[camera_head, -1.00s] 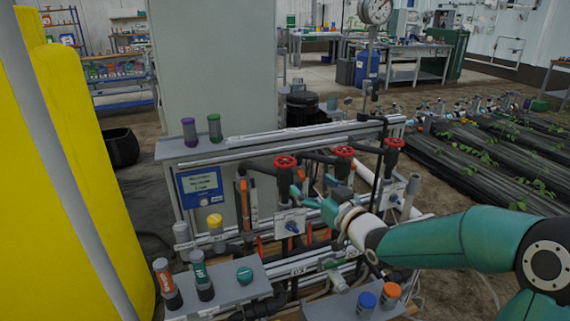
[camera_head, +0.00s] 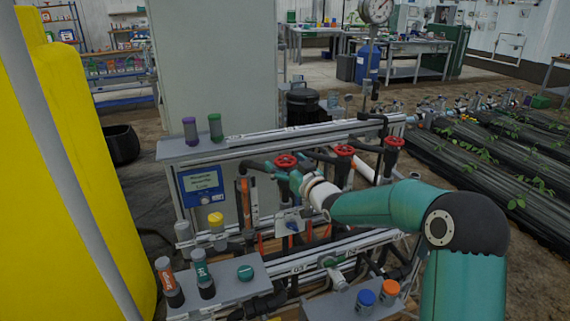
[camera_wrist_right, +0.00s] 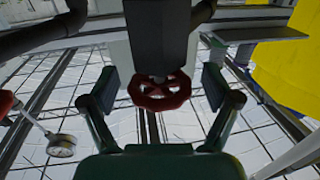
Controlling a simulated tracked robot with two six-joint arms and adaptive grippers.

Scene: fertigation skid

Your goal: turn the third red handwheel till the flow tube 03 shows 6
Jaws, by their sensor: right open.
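Three red handwheels stand in a row on the skid: the leftmost (camera_head: 285,161), the middle one (camera_head: 344,151) and the rightmost (camera_head: 394,142). My right gripper (camera_head: 295,183) is just below and in front of the leftmost wheel. In the right wrist view my right gripper (camera_wrist_right: 160,90) is open, its fingers on either side of a red handwheel (camera_wrist_right: 160,94), with gaps on both sides. Upright tubes (camera_head: 245,202) stand left of the gripper; no reading is legible. My left gripper is out of view.
A blue-framed panel (camera_head: 202,186) and a grey shelf with capped bottles (camera_head: 190,131) are to the left. A yellow tank (camera_head: 75,180) fills the left edge. A round gauge (camera_wrist_right: 61,145) shows in the wrist view. Pipes crowd the skid.

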